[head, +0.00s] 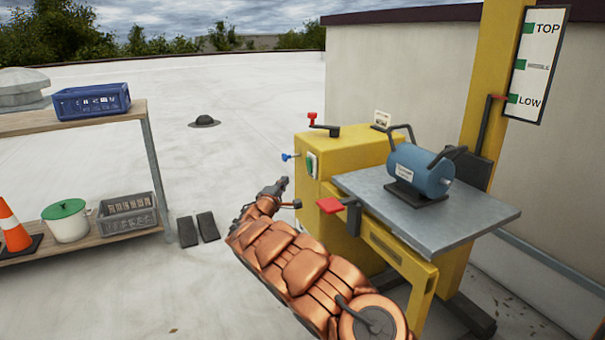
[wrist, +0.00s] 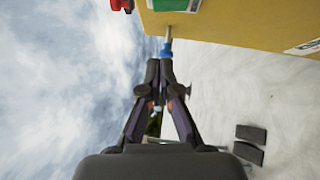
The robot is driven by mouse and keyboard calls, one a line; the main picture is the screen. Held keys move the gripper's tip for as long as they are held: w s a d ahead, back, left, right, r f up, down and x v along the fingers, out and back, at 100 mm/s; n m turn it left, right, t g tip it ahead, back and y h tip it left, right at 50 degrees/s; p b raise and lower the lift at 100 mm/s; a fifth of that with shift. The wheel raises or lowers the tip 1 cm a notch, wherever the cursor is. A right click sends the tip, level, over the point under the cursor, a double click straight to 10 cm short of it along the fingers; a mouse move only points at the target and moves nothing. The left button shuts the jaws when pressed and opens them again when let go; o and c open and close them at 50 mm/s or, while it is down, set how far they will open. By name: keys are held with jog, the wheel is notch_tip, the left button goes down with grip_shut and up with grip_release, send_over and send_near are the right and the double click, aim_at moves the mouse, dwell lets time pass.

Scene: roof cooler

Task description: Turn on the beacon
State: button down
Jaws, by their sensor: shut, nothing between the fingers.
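No beacon can be made out for certain in either view. A yellow machine housing (head: 355,150) stands right of centre in the head view. Its left face carries a green switch plate (head: 312,165) and a blue-tipped stem (head: 287,156); a red-handled crank (head: 312,120) is on top. My gripper (head: 284,183) is shut and empty, just below the blue tip in the head view. In the wrist view my gripper (wrist: 160,66) points at the blue tip (wrist: 165,47), close to it; I cannot tell whether they touch. The green plate (wrist: 172,5) is partly cut off there.
A grey platform (head: 470,215) with a blue cylinder (head: 420,172) and a red paddle (head: 330,204) are right of my gripper. A yellow mast (head: 495,70) has a level sign (head: 538,65). A shelf (head: 150,150) stands left. Open roof lies between.

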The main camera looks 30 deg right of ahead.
aim_at(309, 165)
jog(key=shift+w, duration=0.1)
dwell(0.3)
jog(key=s+d+b+x, duration=0.1)
jog(key=s+b+x, duration=0.1)
jog(key=x, duration=1)
jog(key=shift+w+d+r, duration=0.15)
jog(key=shift+d, duration=0.45)
